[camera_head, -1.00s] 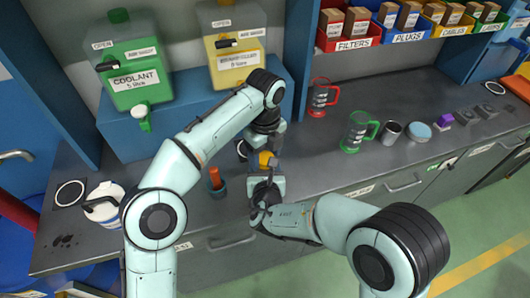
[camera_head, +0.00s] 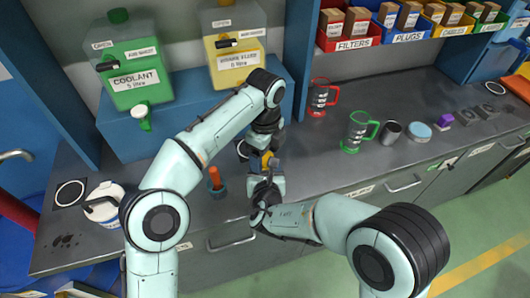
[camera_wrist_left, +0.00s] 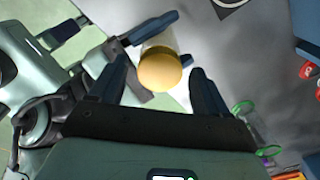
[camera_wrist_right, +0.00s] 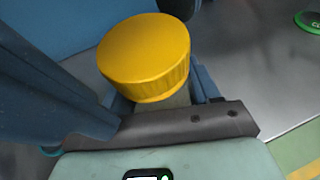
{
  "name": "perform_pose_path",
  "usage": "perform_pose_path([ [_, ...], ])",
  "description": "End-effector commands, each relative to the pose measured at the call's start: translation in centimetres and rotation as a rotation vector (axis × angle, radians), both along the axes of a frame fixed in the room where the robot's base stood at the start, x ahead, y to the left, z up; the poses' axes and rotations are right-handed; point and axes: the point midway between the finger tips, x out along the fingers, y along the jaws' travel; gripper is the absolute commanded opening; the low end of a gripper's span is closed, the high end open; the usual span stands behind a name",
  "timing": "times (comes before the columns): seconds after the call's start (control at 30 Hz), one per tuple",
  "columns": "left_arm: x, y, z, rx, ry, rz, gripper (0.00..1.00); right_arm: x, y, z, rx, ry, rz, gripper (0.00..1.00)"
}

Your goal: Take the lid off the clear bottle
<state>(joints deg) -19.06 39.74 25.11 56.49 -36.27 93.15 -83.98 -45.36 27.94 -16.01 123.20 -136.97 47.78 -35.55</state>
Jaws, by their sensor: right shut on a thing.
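The clear bottle (camera_wrist_left: 158,46) has a round yellow lid (camera_wrist_right: 146,52) on top. In the head view the lid (camera_head: 267,158) is a small yellow patch between my two grippers, and the bottle body is mostly hidden. My right gripper (camera_head: 265,176) is shut on the bottle below the lid. My left gripper (camera_head: 262,146) is over the lid from the far side. In the left wrist view its two dark fingers (camera_wrist_left: 160,82) stand apart, one on each side of the lid, with gaps visible.
The grey bench (camera_head: 320,158) has a cup with an orange-handled tool (camera_head: 215,178) and a white tub (camera_head: 103,205) at left. A red-handled jug (camera_head: 319,97) and a green-handled jug (camera_head: 355,132) stand at right. Coolant (camera_head: 131,62) and brake fluid (camera_head: 233,45) containers stand behind.

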Motion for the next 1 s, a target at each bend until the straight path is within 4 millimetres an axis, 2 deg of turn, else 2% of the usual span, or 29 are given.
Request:
perform_pose_path([
  [0.27, 0.0, 0.0, 0.1, 0.000, 0.000, -0.001, 0.76, 0.0, 0.0, 0.0, 0.000, 0.000, 0.000, 0.00],
  [0.6, 0.1, -0.1, 4.0, -0.001, -0.002, -0.002, 0.76, 0.0, 0.0, 0.0, 0.000, 0.000, 0.000, 0.00],
  [0.77, 0.0, -0.1, 4.7, -0.001, -0.001, -0.011, 0.72, 0.0, 0.0, 0.0, 0.000, 0.000, 0.000, 0.00],
  [1.0, 0.2, -0.2, 6.9, 0.000, -0.006, -0.189, 0.72, 0.0, 0.0, 0.0, 0.000, 0.000, 0.000, 0.00],
])
